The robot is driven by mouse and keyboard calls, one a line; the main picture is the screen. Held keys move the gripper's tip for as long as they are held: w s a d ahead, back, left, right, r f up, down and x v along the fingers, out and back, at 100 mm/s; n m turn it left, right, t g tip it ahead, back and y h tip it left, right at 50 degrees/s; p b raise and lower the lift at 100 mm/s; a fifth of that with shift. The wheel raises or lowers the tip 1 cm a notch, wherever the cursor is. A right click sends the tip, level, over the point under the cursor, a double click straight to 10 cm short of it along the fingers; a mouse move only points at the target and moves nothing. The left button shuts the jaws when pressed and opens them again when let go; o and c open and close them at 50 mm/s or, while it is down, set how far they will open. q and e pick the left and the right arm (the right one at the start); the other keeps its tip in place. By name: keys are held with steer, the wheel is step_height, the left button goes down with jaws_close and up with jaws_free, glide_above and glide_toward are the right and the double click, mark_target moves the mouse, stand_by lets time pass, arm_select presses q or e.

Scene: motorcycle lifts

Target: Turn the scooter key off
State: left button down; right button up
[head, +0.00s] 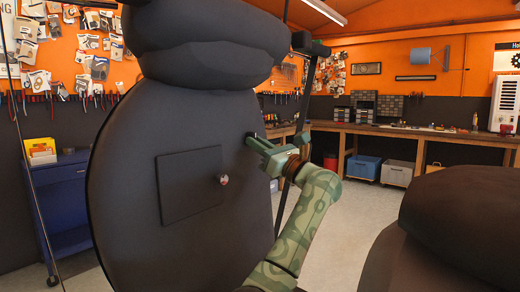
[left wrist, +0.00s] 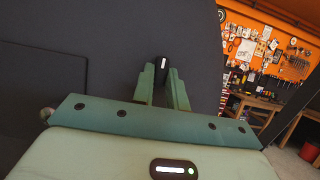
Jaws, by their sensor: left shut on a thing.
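The scooter shows as a large dark upright body (head: 130,120) with a square panel (head: 190,188) in the head view. My left gripper (head: 256,141) is at the right edge of this body, with its fingers pointing at it. In the left wrist view the fingers (left wrist: 162,88) are shut on the scooter key (left wrist: 163,64), a small black piece with a white mark that stands out from the dark surface. The fingers hide its sides, and its turned position cannot be told. My right gripper is not in view.
A small round knob (head: 223,180) juts out beside the panel. A dark rounded shape (head: 450,225) fills the lower right. A workbench (head: 420,133) runs along the back, with a blue box (head: 363,168) under it. A blue cabinet (head: 58,200) stands at left. Floor shows between.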

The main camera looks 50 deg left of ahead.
arm_select(q)
steer(key=shift+f, duration=0.15)
steer(key=c, duration=1.4)
jaws_free()
steer(key=shift+d, duration=0.1)
steer(key=v, duration=0.7)
steer(key=shift+d+p, duration=0.25)
steer(key=shift+p, duration=0.2)
steer(key=shift+w+f, duration=0.1)
